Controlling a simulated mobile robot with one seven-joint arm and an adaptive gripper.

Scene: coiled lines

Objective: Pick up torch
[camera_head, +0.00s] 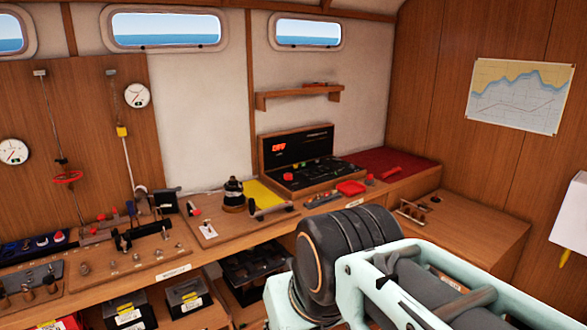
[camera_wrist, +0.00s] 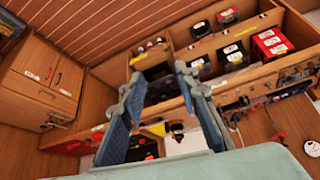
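My gripper (camera_wrist: 158,82) is open in the wrist view, its two blue-grey fingers apart with nothing held between them. In the head view my arm fills the lower right, and the fingertips do not show. No item there is plainly a torch. A short handled tool (camera_head: 270,210) with a pale barrel lies on the wooden bench, right of a black lamp-like object (camera_head: 233,195). Either could be the torch; I cannot tell which. My gripper is apart from the bench items.
The wooden bench (camera_head: 160,262) carries several tools, fittings and a yellow sheet (camera_head: 262,193). An open black instrument case (camera_head: 300,165) stands at its back. Black boxes (camera_head: 185,297) sit in shelves below. A bench section (camera_head: 465,230) at right has bare wood.

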